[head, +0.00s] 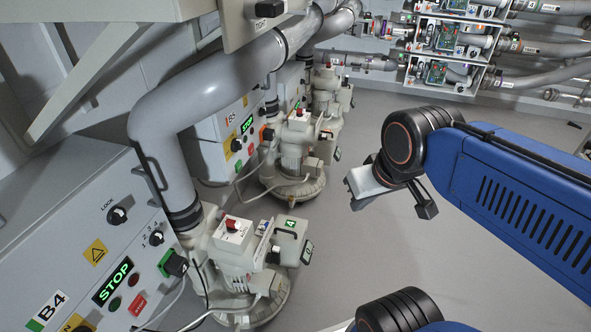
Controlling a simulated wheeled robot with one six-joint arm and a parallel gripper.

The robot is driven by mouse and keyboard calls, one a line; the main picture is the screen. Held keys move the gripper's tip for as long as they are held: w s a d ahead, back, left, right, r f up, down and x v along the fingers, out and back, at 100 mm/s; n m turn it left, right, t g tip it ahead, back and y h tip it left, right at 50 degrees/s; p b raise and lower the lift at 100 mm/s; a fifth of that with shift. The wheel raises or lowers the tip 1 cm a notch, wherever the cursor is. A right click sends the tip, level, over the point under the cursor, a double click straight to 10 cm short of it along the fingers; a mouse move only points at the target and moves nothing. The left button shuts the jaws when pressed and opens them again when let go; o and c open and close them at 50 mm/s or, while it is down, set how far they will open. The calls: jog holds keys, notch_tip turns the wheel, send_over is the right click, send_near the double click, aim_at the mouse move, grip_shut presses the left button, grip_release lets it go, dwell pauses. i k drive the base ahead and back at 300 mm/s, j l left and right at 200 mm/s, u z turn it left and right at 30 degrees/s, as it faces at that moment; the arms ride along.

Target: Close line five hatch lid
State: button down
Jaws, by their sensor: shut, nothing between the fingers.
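I cannot make out the line five hatch lid for sure in the head view. A grey cabinet labelled B5 (231,118) stands left of centre, with a lit green STOP display. A cream blower (298,150) stands on the floor to its right, and its small parts are too small to read. My gripper (427,210) hangs at the end of my blue arm, right of centre. It is shut and empty, over open floor and apart from the blowers. Its fingertips are small and partly hidden by the wrist.
The B4 cabinet (75,255) and its blower (240,262) fill the lower left. A thick grey pipe (215,80) runs up from that blower. White racks with tube lines (455,48) stand along the back right. The grey floor (350,250) in the middle is clear.

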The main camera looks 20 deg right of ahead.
aim_at(356, 31)
jog(key=i+l+z, duration=0.65)
jog(key=i, duration=0.15)
jog(key=i+l+z, duration=0.2)
jog(key=i+z, duration=0.5)
jog(key=i, duration=0.2)
jog(key=i+l+u, duration=0.1)
jog(key=i, duration=1.55)
jog(key=i+l+u, duration=0.15)
jog(key=i+u, duration=0.25)
jog(key=i, duration=0.15)
jog(key=i+l+u, duration=0.85)
jog(key=i, duration=0.15)
